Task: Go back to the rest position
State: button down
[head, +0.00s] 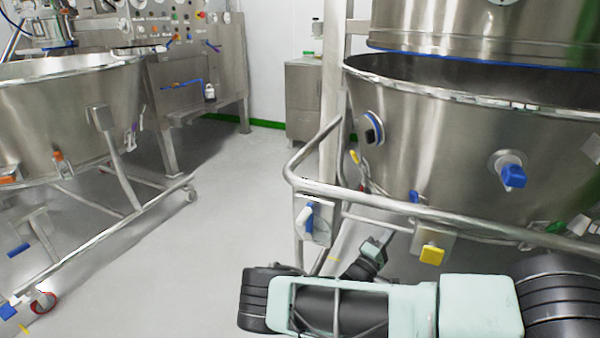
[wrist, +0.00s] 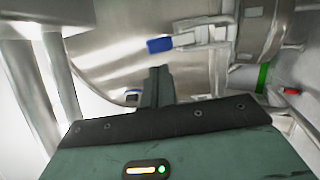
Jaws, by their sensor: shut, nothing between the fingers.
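My gripper (wrist: 157,84) is at the centre of the wrist view, with its dark fingers together and nothing between them. Beyond it in that view are the curved steel wall of a vessel and a blue-handled valve (wrist: 160,45). In the head view my mint and black arm lies across the bottom right, in front of the large steel bowl (head: 430,140). A dark part near the end of my arm shows below the bowl's rail; the fingertips cannot be made out there.
A steel rail (head: 390,205) runs round the right bowl, close to my arm, with a yellow-handled valve (head: 432,254) below it. A second wheeled bowl (head: 60,120) stands at the left. A steel cabinet (head: 303,100) stands at the back. The grey floor (head: 215,235) between the bowls is clear.

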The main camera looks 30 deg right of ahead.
jog(key=shift+s, duration=0.1)
jog(key=s+a+m+g+y, duration=0.5)
jog(key=s+a+g+y, duration=0.45)
jog(key=a+g, duration=0.25)
jog(key=s+a+r+n+t+y, duration=0.1)
jog(key=s+a+r+y, duration=0.2)
jog(key=a, duration=0.4)
jog(key=s+a+r+n+y, duration=0.2)
jog(key=a+r+y, duration=0.1)
jog(key=a+r, duration=0.3)
jog(key=s+a+r+n+t+y, duration=0.1)
jog(key=s+a+r+y, duration=0.15)
jog(key=a, duration=0.55)
jog(key=s+a+r+n+t+y, duration=0.2)
jog(key=s+a+r+n, duration=0.15)
jog(key=r, duration=0.25)
jog(key=s+a+r+n+t+y, duration=0.1)
jog(key=s+a+r+n+y, duration=0.15)
jog(key=s+r, duration=0.2)
notch_tip(320, 180, up, 25)
jog(key=a+p, duration=0.1)
jog(key=p, duration=2.3)
jog(key=shift+f+m, duration=0.15)
jog(key=shift+m, duration=0.25)
jog(key=shift+s+y, duration=0.1)
jog(key=shift+y, duration=0.15)
